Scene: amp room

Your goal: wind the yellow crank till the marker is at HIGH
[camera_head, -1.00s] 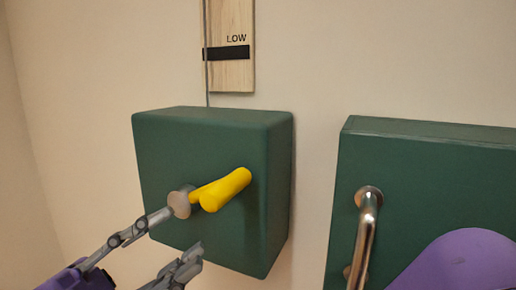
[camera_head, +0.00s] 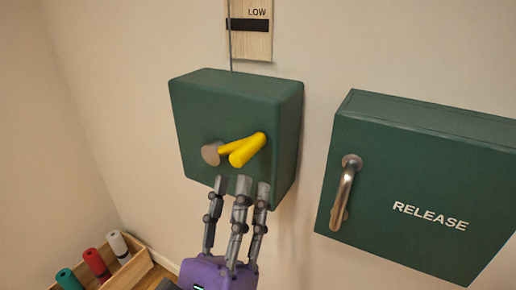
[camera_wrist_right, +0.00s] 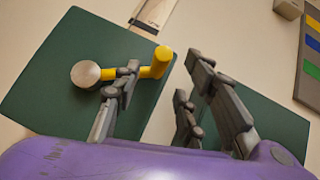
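The yellow crank (camera_head: 247,150) sticks out from the front of a green box (camera_head: 235,95) on the wall, with its arm to the right of a round metal hub (camera_head: 211,153). Above the box, a black marker (camera_head: 250,25) lies on a wooden board (camera_head: 258,47) just under the word LOW. My right gripper (camera_head: 242,187) has its fingers spread, with the tips just below the crank. In the wrist view the crank handle (camera_wrist_right: 156,62) shows between the fingertips, one finger overlapping the crank arm; I cannot tell if they touch. My left gripper is out of view.
A second green box marked RELEASE (camera_head: 430,216), with a metal lever (camera_head: 344,193), is at the right. A wooden tray (camera_head: 133,272) with red, white and teal cylinders stands low at the left. A thin cord (camera_head: 229,45) runs up from the crank box.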

